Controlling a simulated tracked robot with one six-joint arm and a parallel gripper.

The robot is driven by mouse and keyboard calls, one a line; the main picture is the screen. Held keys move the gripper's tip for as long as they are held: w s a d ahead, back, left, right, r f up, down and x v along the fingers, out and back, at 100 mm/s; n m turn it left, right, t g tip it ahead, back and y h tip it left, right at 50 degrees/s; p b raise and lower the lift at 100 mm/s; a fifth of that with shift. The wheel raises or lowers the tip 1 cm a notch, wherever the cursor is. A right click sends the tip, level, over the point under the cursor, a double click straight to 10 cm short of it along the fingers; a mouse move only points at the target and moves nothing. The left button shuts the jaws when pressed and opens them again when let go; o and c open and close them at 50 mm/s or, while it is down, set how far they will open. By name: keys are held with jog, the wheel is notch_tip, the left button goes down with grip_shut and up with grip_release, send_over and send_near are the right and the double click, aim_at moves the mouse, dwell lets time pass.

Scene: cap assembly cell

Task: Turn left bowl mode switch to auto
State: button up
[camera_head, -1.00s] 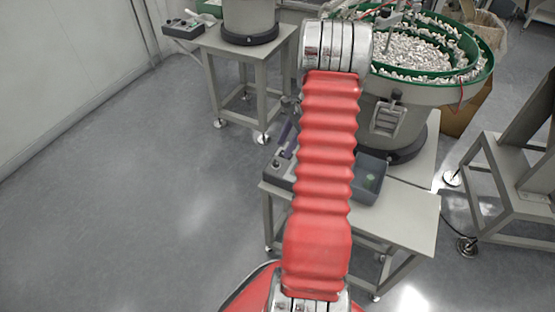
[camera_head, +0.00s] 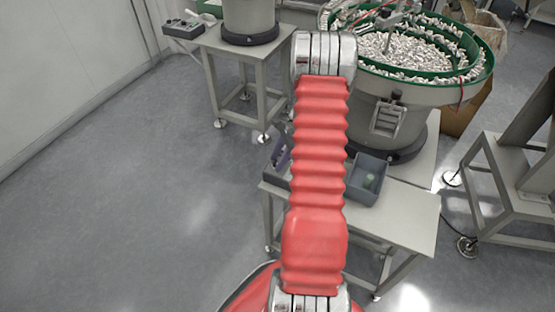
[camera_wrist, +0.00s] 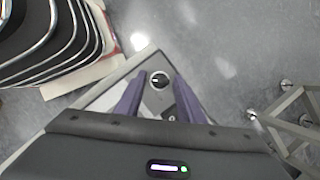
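A round black switch knob (camera_wrist: 159,79) with a white mark sits on a grey control box in the wrist view. My gripper (camera_wrist: 159,86) is open, with its two purple fingers on either side of the knob in the picture. I cannot tell the height of the fingertips above the box. In the head view, a purple finger of my gripper (camera_head: 281,152) shows left of my red arm, over the near table. My arm hides most of the control box there.
Another table at back left bears a bowl (camera_head: 250,18) and a control box (camera_head: 184,28). Left floor is clear.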

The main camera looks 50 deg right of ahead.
jog(key=c, duration=0.7)
jog(key=shift+a, duration=0.25)
jog(key=shift+c, duration=0.6)
jog(key=shift+d, duration=0.2)
jog(key=shift+n, duration=0.4)
jog(key=shift+d+n+g+y, duration=0.1)
jog(key=shift+n+g+y, duration=0.3)
jog(key=shift+n, duration=0.5)
jog(key=n+g, duration=0.1)
jog(key=n, duration=0.2)
jog(key=n+g, duration=0.1)
jog(key=n, duration=0.2)
jog(key=shift+w+g, duration=0.2)
jog(key=shift+g, duration=0.1)
jog(key=n, duration=0.2)
jog(key=n+g+h, duration=0.1)
jog(key=n, duration=0.1)
jog(key=shift+w+n+g, duration=0.15)
jog(key=shift+n+g, duration=0.15)
jog(key=n, duration=0.2)
jog(key=n+g+h, duration=0.1)
jog(key=n, duration=0.1)
jog(key=shift+w+n+h, duration=0.1)
jog(key=shift+n+h, duration=0.2)
jog(key=shift+n, duration=0.1)
